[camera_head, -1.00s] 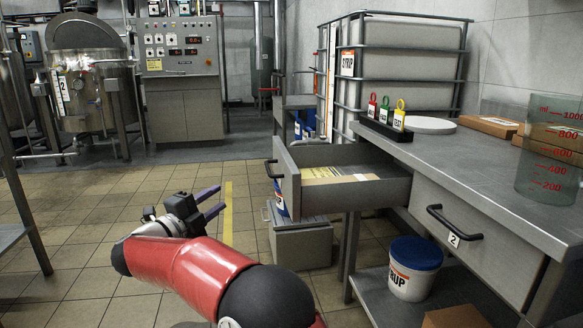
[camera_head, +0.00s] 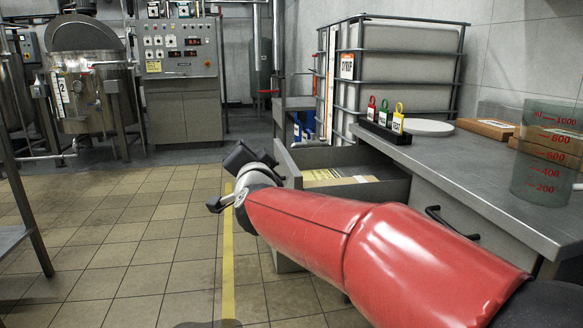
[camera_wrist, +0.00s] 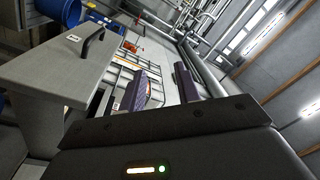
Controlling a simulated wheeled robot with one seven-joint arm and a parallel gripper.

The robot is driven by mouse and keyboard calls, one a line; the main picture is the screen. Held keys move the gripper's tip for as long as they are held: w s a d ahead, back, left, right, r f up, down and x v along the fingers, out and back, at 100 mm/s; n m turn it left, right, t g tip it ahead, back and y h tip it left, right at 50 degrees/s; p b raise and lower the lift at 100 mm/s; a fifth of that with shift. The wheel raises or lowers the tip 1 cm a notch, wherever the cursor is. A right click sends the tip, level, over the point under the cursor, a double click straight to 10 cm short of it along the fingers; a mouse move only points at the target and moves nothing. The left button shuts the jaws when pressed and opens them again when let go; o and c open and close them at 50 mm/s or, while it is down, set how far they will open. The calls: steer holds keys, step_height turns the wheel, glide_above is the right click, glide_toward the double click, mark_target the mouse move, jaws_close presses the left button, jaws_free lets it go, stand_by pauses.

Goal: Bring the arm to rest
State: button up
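My gripper (camera_wrist: 160,78) shows in the wrist view with its two dark purple fingers apart and nothing between them. In the head view my red arm reaches in from the lower right, across the front of the bench.
The steel bench (camera_head: 470,175) is at right, with a tag rack (camera_head: 385,132), a white disc (camera_head: 430,127) and a clear measuring beaker (camera_head: 545,160). A caged syrup tank (camera_head: 400,65) stands behind. A mixer (camera_head: 92,95) is at back left. The tiled floor at left is clear.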

steer(key=s+d+f+n+g+h, duration=0.1)
steer(key=s+d+f+n+g, duration=0.1)
steer(key=s+d+f+g, duration=0.2)
steer(key=s+d+f+n+g+h, duration=0.1)
steer(key=s+d+f+g, duration=0.3)
steer(key=s+d+f, duration=0.6)
steer(key=s+d+f+n+g+h+p, duration=0.1)
steer(key=s+d+f+n+g, duration=0.3)
steer(key=s, duration=1.4)
steer(key=d+f+g+h, duration=0.1)
steer(key=d+f, duration=0.3)
steer(key=d, duration=0.2)
steer(key=shift+s, duration=0.4)
steer(key=shift+r, duration=0.1)
